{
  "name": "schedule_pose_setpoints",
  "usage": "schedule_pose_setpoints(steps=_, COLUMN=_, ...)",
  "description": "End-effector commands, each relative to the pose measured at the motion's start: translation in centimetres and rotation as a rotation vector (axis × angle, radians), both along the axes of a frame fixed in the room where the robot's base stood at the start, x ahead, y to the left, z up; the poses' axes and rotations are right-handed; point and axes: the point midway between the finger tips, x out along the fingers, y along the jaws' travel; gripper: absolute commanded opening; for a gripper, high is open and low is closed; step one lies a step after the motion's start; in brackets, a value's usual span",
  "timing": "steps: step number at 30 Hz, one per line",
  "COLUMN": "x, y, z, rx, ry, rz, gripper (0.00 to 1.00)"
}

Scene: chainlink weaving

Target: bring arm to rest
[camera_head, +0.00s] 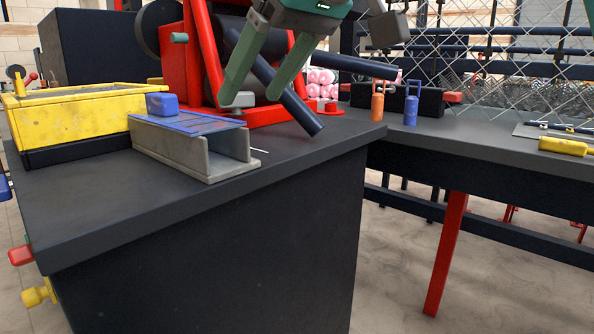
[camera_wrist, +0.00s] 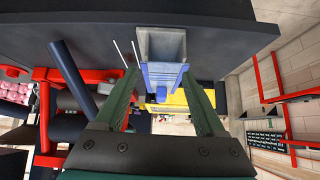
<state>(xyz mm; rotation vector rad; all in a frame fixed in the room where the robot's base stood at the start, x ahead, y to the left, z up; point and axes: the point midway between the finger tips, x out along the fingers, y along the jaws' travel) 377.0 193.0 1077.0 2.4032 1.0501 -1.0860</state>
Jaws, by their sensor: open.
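My gripper (camera_head: 258,72) hangs above the dark worktop in the head view, its two green fingers spread apart with nothing held between them. In the wrist view my gripper (camera_wrist: 165,100) is also open, with a finger at each side. A grey channel block with a blue top (camera_head: 198,148) lies on the worktop (camera_head: 100,205), below and left of the fingers. In the wrist view the grey channel (camera_wrist: 163,45) shows beyond the fingertips, apart from them. A small blue block (camera_head: 161,104) sits at the channel's back end.
A yellow tray (camera_head: 75,118) stands left of the channel. A red machine frame (camera_head: 200,60) with dark bars (camera_head: 285,98) stands close behind my gripper. Orange (camera_head: 377,103) and blue (camera_head: 411,104) bottle-like items stand at right, before chainlink mesh (camera_head: 490,60). The worktop's front is clear.

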Motion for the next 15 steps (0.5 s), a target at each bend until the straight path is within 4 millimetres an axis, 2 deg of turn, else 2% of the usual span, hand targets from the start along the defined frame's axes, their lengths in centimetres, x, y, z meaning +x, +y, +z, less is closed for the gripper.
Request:
schedule_pose_setpoints(steps=10, x=0.9, y=-1.5, z=-5.3, rx=-0.047, ry=0.107, rz=-0.093, gripper=0.72)
schedule_pose_setpoints(steps=13, x=1.2, y=-2.4, z=-8.1, rx=-0.070, ry=0.158, rz=-0.139, gripper=0.72)
schedule_pose_setpoints(steps=15, x=1.3, y=-3.2, z=-10.6, rx=-0.092, ry=0.203, rz=-0.179, gripper=0.72)
